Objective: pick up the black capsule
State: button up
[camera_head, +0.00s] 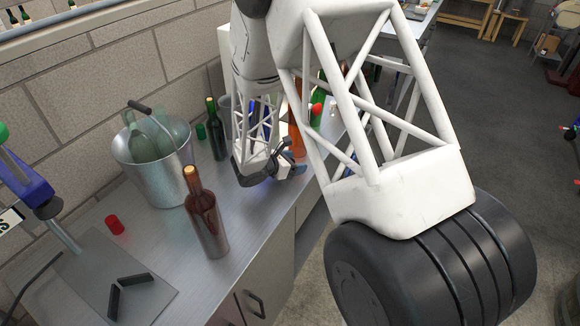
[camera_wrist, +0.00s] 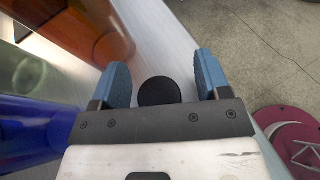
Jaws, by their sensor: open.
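The black capsule (camera_wrist: 159,92) shows in the wrist view as a dark round top on the metal counter, near the counter's edge. It sits between the two blue fingers of my gripper (camera_wrist: 161,72), with a gap visible on each side. My gripper is open and holds nothing. In the head view my gripper (camera_head: 287,168) is low over the counter, near its front edge. I cannot make out the black capsule in the head view; my arm and gripper block that area.
In the head view a brown bottle (camera_head: 206,222), metal bucket (camera_head: 165,178), dark bottle (camera_head: 217,140) and red capsule (camera_head: 115,225) stand left. Floor lies beyond the counter edge.

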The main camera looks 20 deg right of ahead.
jog(key=shift+c, duration=0.2)
jog(key=c, duration=0.7)
jog(key=shift+o, duration=0.2)
jog(key=shift+r, duration=5)
